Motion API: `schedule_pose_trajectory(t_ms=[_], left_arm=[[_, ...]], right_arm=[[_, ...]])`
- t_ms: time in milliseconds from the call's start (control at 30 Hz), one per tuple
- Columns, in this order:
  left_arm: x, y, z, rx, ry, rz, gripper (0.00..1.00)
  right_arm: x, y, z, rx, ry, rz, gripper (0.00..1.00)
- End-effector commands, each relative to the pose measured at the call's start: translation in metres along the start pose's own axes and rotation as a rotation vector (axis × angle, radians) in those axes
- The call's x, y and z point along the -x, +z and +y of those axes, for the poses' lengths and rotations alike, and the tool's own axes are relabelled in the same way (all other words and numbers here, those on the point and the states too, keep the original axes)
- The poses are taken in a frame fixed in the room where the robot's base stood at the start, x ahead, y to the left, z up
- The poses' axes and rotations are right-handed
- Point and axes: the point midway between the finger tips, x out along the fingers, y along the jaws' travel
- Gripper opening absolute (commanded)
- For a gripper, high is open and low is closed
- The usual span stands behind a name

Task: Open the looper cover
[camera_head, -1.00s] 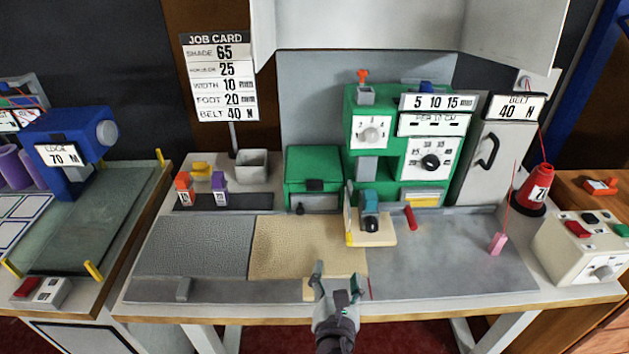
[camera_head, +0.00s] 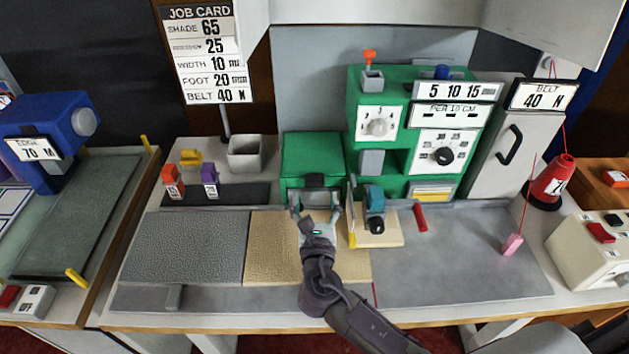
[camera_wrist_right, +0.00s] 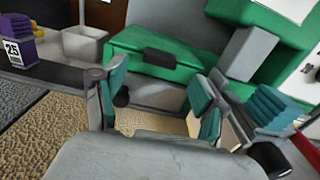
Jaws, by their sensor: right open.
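The looper cover appears to be the green box front (camera_head: 300,184) with a dark handle (camera_head: 315,181) at its lower edge, left of the main green machine body. In the right wrist view the green cover (camera_wrist_right: 125,42) lies ahead, its dark handle (camera_wrist_right: 160,57) above a grey lower panel (camera_wrist_right: 170,97). The cover looks shut. My right gripper (camera_head: 315,204) is open, its two teal-padded fingers pointing at the box just below the handle. It also shows in the wrist view (camera_wrist_right: 157,103) with nothing between its fingers. My left gripper is not in view.
The presser foot block (camera_head: 374,200) with a teal part stands close right of my right gripper. A red lever (camera_head: 420,217) sticks out farther right. Purple (camera_head: 209,175) and orange (camera_head: 171,179) pieces stand on a dark strip to the left. The grey worktop at right is mostly clear.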

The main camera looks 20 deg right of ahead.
Motion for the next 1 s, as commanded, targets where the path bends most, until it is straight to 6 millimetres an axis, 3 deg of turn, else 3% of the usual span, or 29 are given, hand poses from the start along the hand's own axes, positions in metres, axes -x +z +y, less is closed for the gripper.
schedule_pose_trajectory(t_ms=[100, 300, 700, 1000], left_arm=[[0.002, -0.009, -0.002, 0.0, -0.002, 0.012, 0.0], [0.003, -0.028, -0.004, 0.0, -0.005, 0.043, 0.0], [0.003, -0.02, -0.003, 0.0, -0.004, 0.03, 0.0], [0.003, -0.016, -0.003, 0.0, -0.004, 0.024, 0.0]], right_arm=[[-0.024, 0.001, 0.0, 0.0, -0.001, -0.001, 0.72], [-0.048, 0.0, 0.0, -0.002, 0.0, 0.0, 0.72], [-0.055, 0.0, 0.0, -0.002, 0.0, 0.001, 0.72], [-0.054, 0.0, 0.0, -0.002, 0.0, 0.001, 0.22]])
